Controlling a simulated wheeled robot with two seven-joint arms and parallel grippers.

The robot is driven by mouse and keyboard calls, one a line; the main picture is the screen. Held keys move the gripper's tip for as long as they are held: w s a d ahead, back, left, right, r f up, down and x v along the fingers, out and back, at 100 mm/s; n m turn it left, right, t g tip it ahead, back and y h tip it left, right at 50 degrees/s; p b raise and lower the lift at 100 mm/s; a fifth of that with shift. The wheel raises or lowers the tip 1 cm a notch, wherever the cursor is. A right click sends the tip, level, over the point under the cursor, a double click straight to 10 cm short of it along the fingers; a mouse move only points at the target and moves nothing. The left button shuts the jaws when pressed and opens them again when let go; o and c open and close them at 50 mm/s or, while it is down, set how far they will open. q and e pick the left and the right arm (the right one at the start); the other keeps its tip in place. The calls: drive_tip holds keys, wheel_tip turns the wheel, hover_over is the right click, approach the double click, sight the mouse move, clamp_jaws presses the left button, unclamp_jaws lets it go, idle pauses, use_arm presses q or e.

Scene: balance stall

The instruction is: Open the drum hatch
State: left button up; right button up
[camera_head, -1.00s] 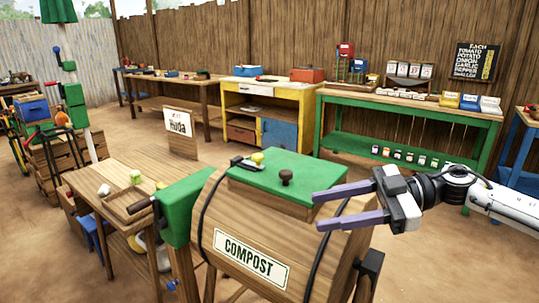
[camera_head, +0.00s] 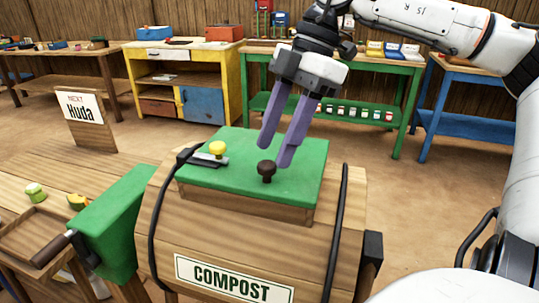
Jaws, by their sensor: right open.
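The wooden compost drum (camera_head: 255,242) stands in front of me with a white COMPOST label on its side. Its green hatch (camera_head: 225,180) lies flat and shut on top. A dark brown knob (camera_head: 266,170) sticks up near the hatch's front. A yellow knob (camera_head: 218,149) sits by a grey and black latch (camera_head: 203,159) at the hatch's left edge. My right gripper (camera_head: 273,156) points down over the hatch, its purple fingers apart with nothing between them. The fingertips are close to the brown knob; I cannot tell whether they touch it. My left gripper is not in view.
A wooden bench with a tray (camera_head: 30,228) and a green box part (camera_head: 118,222) stand left of the drum. Yellow (camera_head: 180,85), green (camera_head: 330,105) and blue (camera_head: 455,110) tables line the back.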

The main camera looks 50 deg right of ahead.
drive_tip(key=shift+x, duration=1.15)
drive_tip(key=shift+a+f, duration=0.15)
drive_tip(key=shift+f, duration=0.15)
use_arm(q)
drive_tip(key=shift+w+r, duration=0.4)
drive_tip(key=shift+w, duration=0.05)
use_arm(e)
drive_tip(key=shift+w, duration=0.1)
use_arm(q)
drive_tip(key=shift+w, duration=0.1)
